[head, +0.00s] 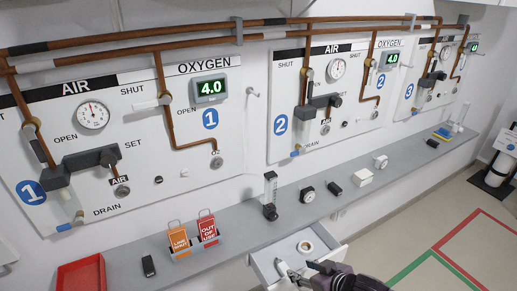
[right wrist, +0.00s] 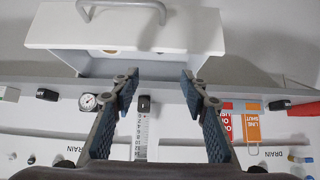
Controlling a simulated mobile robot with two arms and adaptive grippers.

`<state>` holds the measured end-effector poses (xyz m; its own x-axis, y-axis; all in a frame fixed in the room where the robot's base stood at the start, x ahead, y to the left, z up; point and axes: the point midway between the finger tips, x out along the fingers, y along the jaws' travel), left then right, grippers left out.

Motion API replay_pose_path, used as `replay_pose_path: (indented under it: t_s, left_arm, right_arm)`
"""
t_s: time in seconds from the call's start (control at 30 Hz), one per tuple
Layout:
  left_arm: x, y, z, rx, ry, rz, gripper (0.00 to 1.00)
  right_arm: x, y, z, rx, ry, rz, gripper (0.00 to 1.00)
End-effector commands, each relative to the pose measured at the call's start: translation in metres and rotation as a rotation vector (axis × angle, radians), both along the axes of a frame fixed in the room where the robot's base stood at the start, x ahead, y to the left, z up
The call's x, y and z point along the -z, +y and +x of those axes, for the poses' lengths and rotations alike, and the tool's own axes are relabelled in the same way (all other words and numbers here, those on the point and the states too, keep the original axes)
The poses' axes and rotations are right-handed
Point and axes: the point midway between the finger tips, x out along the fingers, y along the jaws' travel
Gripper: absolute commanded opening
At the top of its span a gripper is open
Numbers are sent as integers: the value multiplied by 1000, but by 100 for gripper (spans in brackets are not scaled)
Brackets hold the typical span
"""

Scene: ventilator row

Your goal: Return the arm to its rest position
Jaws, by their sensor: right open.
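My right gripper (head: 303,272) is at the bottom of the head view, at the open drawer under the shelf. In the right wrist view its two blue-padded fingers (right wrist: 160,80) stand wide apart with nothing held between them. The white drawer (head: 262,271) is pulled out and holds a roll of tape (head: 305,246). The drawer front (right wrist: 125,32) with its grey handle (right wrist: 122,8) shows beyond the fingertips in the right wrist view. I cannot tell how close the fingers are to the drawer. My left gripper is not in view.
A grey shelf (head: 232,232) runs along the wall panels. It bears an orange tag (head: 180,240), a red tag (head: 208,229), a flowmeter (head: 270,197), gauges and small blocks. A red tray (head: 80,275) is at the left. Open floor (head: 400,235) lies to the right.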

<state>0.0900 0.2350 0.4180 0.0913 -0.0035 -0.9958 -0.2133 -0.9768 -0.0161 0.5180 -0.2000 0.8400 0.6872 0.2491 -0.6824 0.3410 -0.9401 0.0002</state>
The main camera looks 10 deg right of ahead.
Motion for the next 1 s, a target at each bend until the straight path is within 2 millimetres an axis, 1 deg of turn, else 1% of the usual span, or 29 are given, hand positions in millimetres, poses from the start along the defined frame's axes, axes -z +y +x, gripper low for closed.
replay_pose_path:
  t_s: [0.07, 0.17, 0.23, 0.27, 0.3, 0.33, 0.4, 0.47, 0.5, 0.77, 0.9, 1.0]
  left_arm:
    - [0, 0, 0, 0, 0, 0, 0]
    - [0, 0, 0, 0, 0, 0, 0]
    - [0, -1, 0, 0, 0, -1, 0]
    - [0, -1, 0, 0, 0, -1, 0]
    - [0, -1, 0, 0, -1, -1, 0]
    - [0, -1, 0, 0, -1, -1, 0]
    - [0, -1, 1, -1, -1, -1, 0]
    - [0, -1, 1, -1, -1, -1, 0]
    - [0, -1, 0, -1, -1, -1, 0]
    - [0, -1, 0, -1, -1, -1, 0]
    - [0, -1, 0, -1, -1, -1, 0]
    - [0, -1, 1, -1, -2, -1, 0]
  right_arm:
    - [0, 8, -5, -3, 6, 4, 41]
    - [1, 28, -23, -10, 27, 1, 41]
    - [0, 43, -43, -5, 53, -5, 41]
    - [-1, 48, -52, 0, 68, -11, 41]
    - [-2, 52, -66, 10, 93, -20, 41]
    - [-3, 53, -77, 19, 111, -28, 41]
    - [-5, 50, -99, 43, 157, -52, 41]
    - [-5, 44, -117, 64, 197, -68, 41]
    - [-5, 40, -128, 78, 223, -80, 41]
    - [-3, 10, -199, 155, 394, -135, 41]
    - [-3, -6, -240, 193, 494, -157, 41]
    - [19, -5, -233, 186, 503, -166, 41]
